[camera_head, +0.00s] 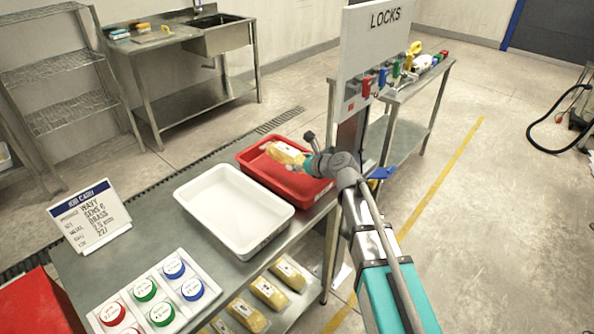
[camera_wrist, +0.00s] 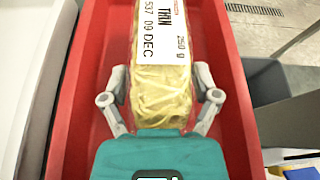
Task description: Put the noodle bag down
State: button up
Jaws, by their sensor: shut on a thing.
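The noodle bag (camera_head: 287,153) is a clear bag of yellow noodles with a white label. My gripper (camera_head: 307,163) is shut on it and holds it over the red tray (camera_head: 312,191). In the wrist view, the noodle bag (camera_wrist: 160,103) lies between the two grey fingers of my gripper (camera_wrist: 161,98), one on each side. The red tray (camera_wrist: 88,60) surrounds it in that view. I cannot tell whether the bag touches the tray floor. The bag's far end is cut off in the wrist view.
A white tray (camera_head: 233,213) stands beside the red one on the steel table. Several similar noodle bags (camera_head: 270,293) lie on the lower shelf. A job card (camera_head: 90,215) and a plate of coloured discs (camera_head: 160,292) are on the table. A LOCKS board (camera_head: 372,60) stands behind my arm.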

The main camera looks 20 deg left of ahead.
jog(key=shift+f+b, duration=0.65)
jog(key=shift+f, duration=0.3)
jog(key=shift+f+b, duration=0.25)
jog(key=shift+b, duration=0.05)
jog(key=shift+s+d+f+b, duration=0.15)
jog(key=shift+s+f+b, duration=0.05)
jog(key=shift+s+b, duration=0.15)
jog(key=o, duration=1.1)
jog(key=shift+o, duration=0.2)
jog(key=shift+s, duration=0.1)
jog(key=shift+r, duration=0.1)
